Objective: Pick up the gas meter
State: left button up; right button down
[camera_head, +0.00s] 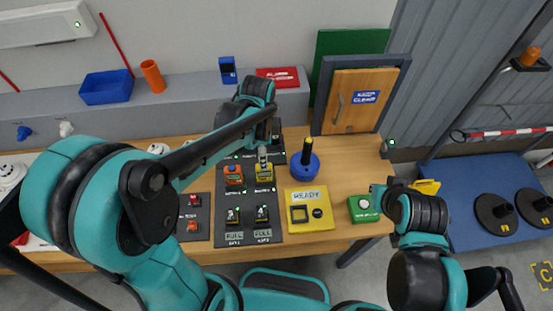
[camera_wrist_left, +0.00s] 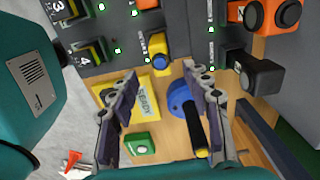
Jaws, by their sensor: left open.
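No label that I can read names the gas meter. A small yellow device (camera_head: 264,173), which may be it, sits in a slot of the dark panel (camera_head: 247,195). It shows a blue button in the left wrist view (camera_wrist_left: 158,60). An orange device (camera_head: 234,175) of similar shape sits left of it. My left gripper (camera_head: 263,153) is just above the yellow device in the head view. In the left wrist view its two fingers (camera_wrist_left: 160,100) are spread and empty, with the yellow device beyond them.
A yellow READY mat (camera_head: 297,226) lies right of the panel. A blue round holder (camera_head: 313,172) with an upright black handle stands behind it. A green box (camera_head: 363,209) is at the table's right end. A wooden cabinet (camera_head: 357,112) stands at the back.

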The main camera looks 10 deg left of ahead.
aim_at(264, 174)
pick_arm(q)
notch_tip(264, 174, down, 8)
jog(key=shift+r+b, duration=0.15)
jog(key=shift+b, duration=1.05)
grip_shut()
